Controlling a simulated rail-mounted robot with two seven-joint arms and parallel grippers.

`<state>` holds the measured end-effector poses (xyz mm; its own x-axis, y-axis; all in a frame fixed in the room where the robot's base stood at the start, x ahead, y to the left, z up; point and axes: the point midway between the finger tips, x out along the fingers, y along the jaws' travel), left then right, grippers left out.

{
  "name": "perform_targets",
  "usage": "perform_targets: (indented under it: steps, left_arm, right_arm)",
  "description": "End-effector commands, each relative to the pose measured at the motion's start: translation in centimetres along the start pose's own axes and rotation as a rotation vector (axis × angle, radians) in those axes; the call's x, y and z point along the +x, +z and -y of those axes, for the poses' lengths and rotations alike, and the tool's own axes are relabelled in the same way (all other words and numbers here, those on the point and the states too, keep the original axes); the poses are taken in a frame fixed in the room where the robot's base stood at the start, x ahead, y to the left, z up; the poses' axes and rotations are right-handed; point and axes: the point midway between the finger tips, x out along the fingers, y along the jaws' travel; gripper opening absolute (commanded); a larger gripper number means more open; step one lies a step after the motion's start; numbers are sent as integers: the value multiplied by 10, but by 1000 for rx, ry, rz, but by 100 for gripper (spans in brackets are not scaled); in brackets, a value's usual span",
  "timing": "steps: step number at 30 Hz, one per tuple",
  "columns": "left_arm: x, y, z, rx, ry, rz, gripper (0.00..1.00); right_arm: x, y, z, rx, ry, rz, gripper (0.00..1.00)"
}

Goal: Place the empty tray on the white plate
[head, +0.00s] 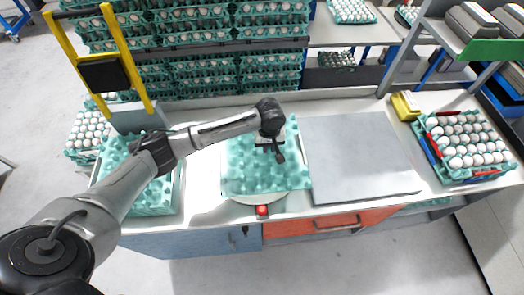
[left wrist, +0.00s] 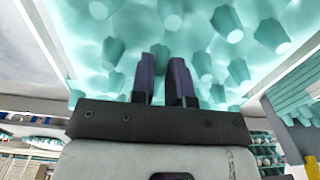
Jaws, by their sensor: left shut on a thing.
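An empty teal egg tray (head: 240,172) is at the middle of the table, over the white plate (head: 245,200), whose front rim shows below the tray's front edge. My left gripper (head: 279,152) is at the tray's right part, shut on the tray. In the left wrist view the two fingers (left wrist: 167,80) are close together against the teal tray (left wrist: 205,35), which fills the upper picture. Whether the tray rests on the plate or hangs just above it, I cannot tell. My right gripper is not in view.
A stack of empty teal trays (head: 150,200) stands at the table's left. A grey panel (head: 360,155) lies right of the plate. A full egg tray (head: 465,145) and a yellow block (head: 405,105) are at the far right. Racked egg trays (head: 210,70) stand behind. A red button (head: 262,211) is at the front.

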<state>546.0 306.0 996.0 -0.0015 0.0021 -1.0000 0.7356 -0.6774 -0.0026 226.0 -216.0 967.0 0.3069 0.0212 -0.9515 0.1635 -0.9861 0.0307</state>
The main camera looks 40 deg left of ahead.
Motion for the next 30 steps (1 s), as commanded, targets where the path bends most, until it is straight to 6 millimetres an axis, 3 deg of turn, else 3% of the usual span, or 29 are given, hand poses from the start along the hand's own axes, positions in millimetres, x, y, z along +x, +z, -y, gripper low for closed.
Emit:
perform_targets:
  steps: [8,14,22,30]
  left_arm:
    - [16,-20,18,0,1,1,0]
    - [23,-21,20,2,0,1,0]
    - [54,-21,20,2,-2,0,0]
    - [57,-21,20,2,1,-1,0]
  right_arm:
    - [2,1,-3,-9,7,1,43]
    - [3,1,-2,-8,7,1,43]
    - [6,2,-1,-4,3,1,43]
    - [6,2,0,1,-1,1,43]
